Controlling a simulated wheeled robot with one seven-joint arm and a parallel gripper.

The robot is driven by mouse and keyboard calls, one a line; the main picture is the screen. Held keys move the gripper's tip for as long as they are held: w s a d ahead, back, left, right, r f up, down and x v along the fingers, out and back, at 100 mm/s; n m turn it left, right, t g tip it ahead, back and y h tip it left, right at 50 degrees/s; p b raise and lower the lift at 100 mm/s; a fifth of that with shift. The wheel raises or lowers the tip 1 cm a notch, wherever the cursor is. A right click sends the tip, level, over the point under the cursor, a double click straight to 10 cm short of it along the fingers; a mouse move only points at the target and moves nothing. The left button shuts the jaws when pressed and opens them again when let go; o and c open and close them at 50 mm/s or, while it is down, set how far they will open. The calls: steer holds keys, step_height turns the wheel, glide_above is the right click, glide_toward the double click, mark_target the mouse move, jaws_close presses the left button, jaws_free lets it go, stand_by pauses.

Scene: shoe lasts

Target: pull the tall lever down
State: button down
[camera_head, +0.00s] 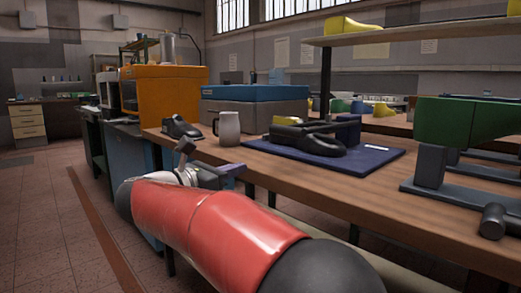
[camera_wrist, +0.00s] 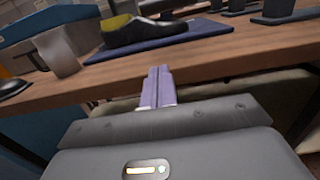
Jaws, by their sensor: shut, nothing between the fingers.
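I cannot make out a tall lever for certain in either view.
An orange machine (camera_head: 165,92) stands behind. Floor at left is clear.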

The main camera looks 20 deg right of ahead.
mark_target(265, 172)
steer(key=p+x, duration=0.1)
steer(key=x, duration=0.8)
steer(key=shift+d+r, duration=0.15)
steer(key=shift+d, duration=0.1)
steer(key=r, duration=0.1)
steer(key=r+p, duration=0.1)
steer(key=r, duration=0.1)
steer(key=shift+w+d+r, duration=0.1)
steer(key=shift+w+d, duration=0.1)
steer(key=shift+d, duration=0.2)
steer(key=shift+d+r, duration=0.1)
steer(key=shift+r, duration=0.25)
